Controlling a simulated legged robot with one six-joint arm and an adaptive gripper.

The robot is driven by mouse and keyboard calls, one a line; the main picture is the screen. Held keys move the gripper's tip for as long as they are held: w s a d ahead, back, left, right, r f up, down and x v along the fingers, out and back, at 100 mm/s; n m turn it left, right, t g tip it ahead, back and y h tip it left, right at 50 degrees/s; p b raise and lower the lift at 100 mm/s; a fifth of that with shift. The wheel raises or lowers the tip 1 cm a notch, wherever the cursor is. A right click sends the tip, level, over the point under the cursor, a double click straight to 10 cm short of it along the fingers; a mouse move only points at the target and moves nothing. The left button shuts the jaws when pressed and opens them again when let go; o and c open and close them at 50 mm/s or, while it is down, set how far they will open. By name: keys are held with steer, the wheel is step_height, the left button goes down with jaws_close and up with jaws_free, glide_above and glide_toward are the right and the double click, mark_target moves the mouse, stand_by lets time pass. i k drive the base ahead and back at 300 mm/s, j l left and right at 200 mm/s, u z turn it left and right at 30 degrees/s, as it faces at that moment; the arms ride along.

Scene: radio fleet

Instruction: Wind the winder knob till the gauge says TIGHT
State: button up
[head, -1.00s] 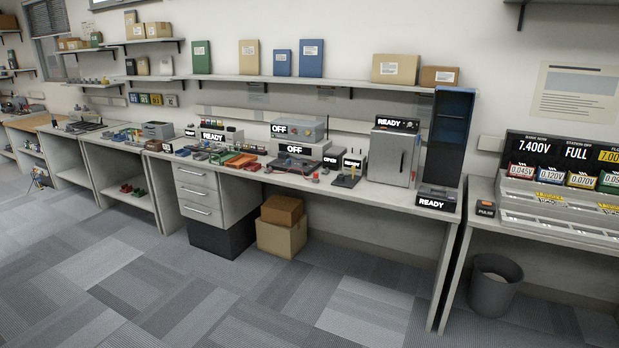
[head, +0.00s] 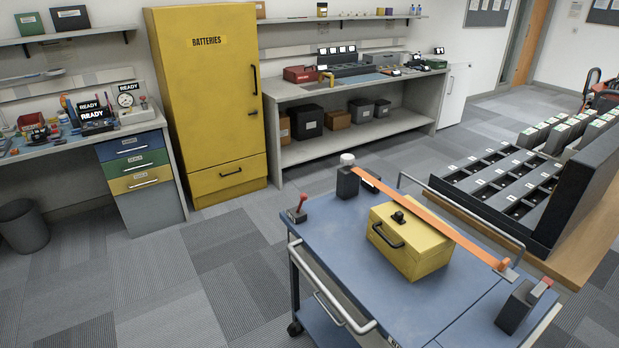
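An orange strap (head: 432,216) runs across a blue cart, from a dark post (head: 347,183) at the back to a metal end piece (head: 505,269) at the front right. A pale round knob (head: 347,159) tops the post and looks like the winder knob. A small dark block (head: 371,180) sits beside the post; I cannot tell whether it is the gauge, and no TIGHT word is readable. A yellow box (head: 409,243) with a black handle and black top knob stands by the strap; I cannot tell whether they touch. My gripper is not in view.
The blue cart (head: 345,262) has a metal rail and red-tipped levers at the left (head: 297,208) and right (head: 524,303). A black tray rack (head: 497,190) stands behind it at the right. A yellow BATTERIES cabinet (head: 208,110) is at the wall.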

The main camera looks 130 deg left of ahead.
mark_target(347, 160)
steer(key=u, duration=3.85)
steer(key=i+j+z, duration=0.15)
steer(key=i+j, duration=0.15)
steer(key=i+j+z, duration=0.15)
steer(key=i+j, duration=0.15)
steer(key=i+j+z, duration=0.1)
steer(key=i+j, duration=0.2)
steer(key=i+j+z, duration=0.15)
steer(key=j, duration=0.3)
steer(key=i+j+z, duration=0.15)
steer(key=i+j, duration=0.2)
steer(key=i+j+z, duration=0.15)
steer(key=j, duration=0.3)
steer(key=i+j+z, duration=0.15)
steer(key=j, duration=0.35)
steer(key=i+j+z, duration=0.1)
steer(key=i+j, duration=0.15)
steer(key=j, duration=0.2)
